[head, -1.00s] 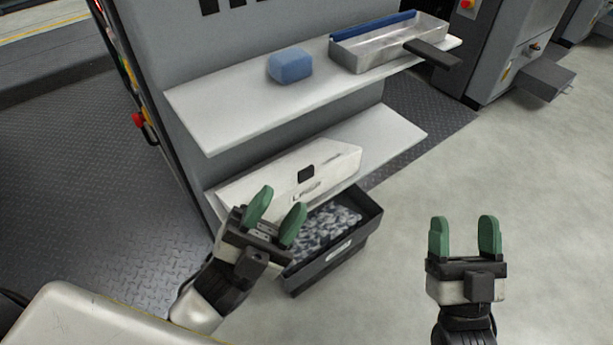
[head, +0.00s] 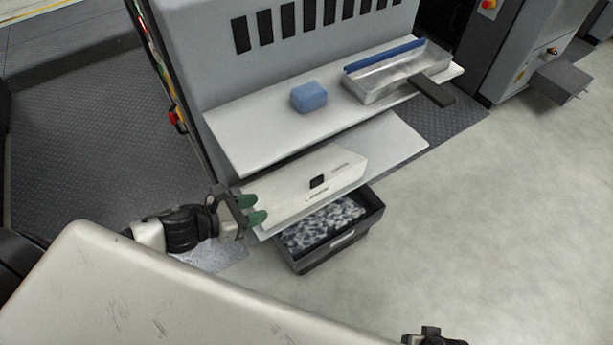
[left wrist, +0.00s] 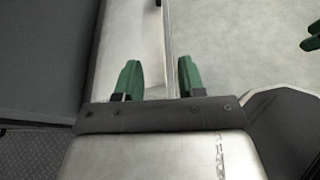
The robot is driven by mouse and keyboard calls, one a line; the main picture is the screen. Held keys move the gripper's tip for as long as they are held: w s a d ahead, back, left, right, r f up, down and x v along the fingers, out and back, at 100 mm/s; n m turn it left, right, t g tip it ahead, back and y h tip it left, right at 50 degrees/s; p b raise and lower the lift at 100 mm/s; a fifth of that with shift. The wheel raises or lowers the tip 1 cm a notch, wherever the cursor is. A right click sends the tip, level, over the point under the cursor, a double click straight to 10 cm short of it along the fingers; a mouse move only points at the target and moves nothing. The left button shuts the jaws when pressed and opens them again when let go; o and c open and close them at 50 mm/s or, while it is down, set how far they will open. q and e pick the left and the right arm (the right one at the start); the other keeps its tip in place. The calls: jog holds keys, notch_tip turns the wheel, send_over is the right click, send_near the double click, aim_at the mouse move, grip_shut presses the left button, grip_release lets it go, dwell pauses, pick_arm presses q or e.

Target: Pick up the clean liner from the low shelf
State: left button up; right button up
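The clean liner (head: 335,172) looks like a long white box-shaped piece with a small black square and dark lettering. It lies on the white low shelf (head: 402,142). My left gripper (head: 252,209) is at the liner's left end, its green fingers pointing right toward it. In the left wrist view the left fingers (left wrist: 159,78) stand apart with a pale surface beyond them. I cannot tell whether they touch the liner. My right gripper (head: 435,337) is cut off by the bottom edge of the head view, its fingers not showing there; a green fingertip shows at the left wrist view's right edge.
The upper shelf (head: 245,140) holds a blue block (head: 309,97) and a metal tray (head: 375,88) with a blue edge and dark handle. Below the low shelf, a black bin (head: 366,226) holds grey-white crumpled material. The floor (head: 480,220) to the right is clear.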

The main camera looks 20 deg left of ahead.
pick_arm(q)
send_near(311, 183)
jog(key=x, duration=0.4)
jog(key=shift+a+f, duration=0.2)
jog(key=shift+f, duration=0.25)
jog(key=shift+w+d, duration=0.25)
jog(key=shift+w, duration=0.1)
jog(key=x, duration=0.3)
jog(key=shift+w+d+r, duration=0.1)
jog(key=shift+w+d, duration=0.15)
jog(key=shift+w, duration=0.05)
jog(key=shift+w+d+f, duration=0.2)
jog(key=shift+w+d, duration=0.1)
jog(key=shift+w, duration=0.05)
pick_arm(e)
jog(key=shift+f, duration=0.35)
pick_arm(q)
grip_shut()
pick_arm(e)
jog(key=shift+s+f, duration=0.1)
